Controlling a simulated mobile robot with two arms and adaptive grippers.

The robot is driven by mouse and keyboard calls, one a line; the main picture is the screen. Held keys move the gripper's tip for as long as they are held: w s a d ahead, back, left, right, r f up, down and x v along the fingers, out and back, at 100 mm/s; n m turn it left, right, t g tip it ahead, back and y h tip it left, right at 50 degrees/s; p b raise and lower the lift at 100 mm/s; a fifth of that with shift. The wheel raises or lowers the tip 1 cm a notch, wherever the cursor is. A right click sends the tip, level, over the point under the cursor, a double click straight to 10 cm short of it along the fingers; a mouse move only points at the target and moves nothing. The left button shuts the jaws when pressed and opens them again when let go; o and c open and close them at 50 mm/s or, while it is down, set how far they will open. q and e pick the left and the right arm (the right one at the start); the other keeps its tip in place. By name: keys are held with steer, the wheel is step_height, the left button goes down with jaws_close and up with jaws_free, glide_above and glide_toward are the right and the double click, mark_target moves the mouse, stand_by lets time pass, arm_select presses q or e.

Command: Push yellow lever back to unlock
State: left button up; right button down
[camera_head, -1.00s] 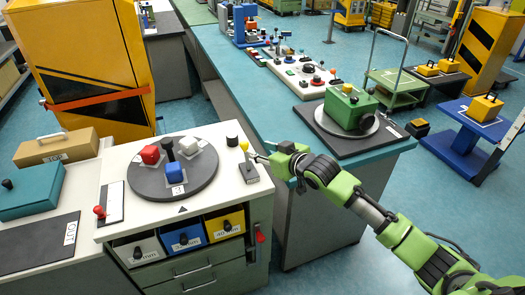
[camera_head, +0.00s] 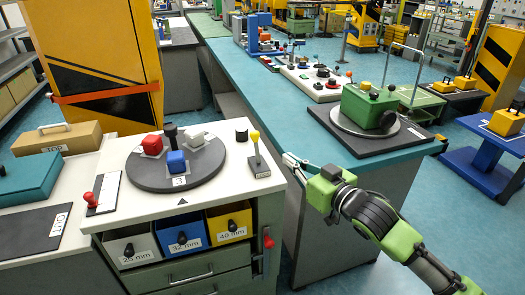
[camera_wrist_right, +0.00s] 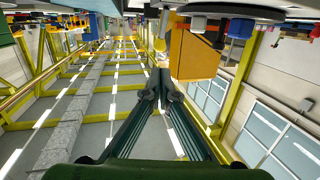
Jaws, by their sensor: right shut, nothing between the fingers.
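The yellow lever has a round yellow knob (camera_head: 254,135) on a thin stem, rising from a small grey plate (camera_head: 259,168) at the right end of the white bench top. The stem tilts slightly to the left and away. My right gripper (camera_head: 287,157) is to the right of the lever, apart from it, just past the bench edge. In the right wrist view its fingers (camera_wrist_right: 160,76) meet at the tips, shut and empty. In that upside-down view, a yellow knob (camera_wrist_right: 159,44), apparently the lever's, shows just beyond the fingertips. My left gripper is out of view.
A dark turntable (camera_head: 177,178) with red, blue and white blocks is left of the lever. A black knob (camera_head: 241,136) stands close beside it. Bins and a red handle (camera_head: 268,238) are below. A green box (camera_head: 368,105) sits on the teal bench at right.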

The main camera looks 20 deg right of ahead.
mark_target(258, 134)
steer(key=p+x, duration=0.2)
steer(key=x, duration=1.2)
steer(key=shift+w+r+p, duration=0.15)
steer(key=shift+r+p, duration=0.05)
steer(key=shift+p, duration=0.5)
steer(key=shift+w+a+r+g+p, duration=0.1)
steer(key=shift+w+g+p, duration=0.35)
steer(key=shift+p, duration=0.75)
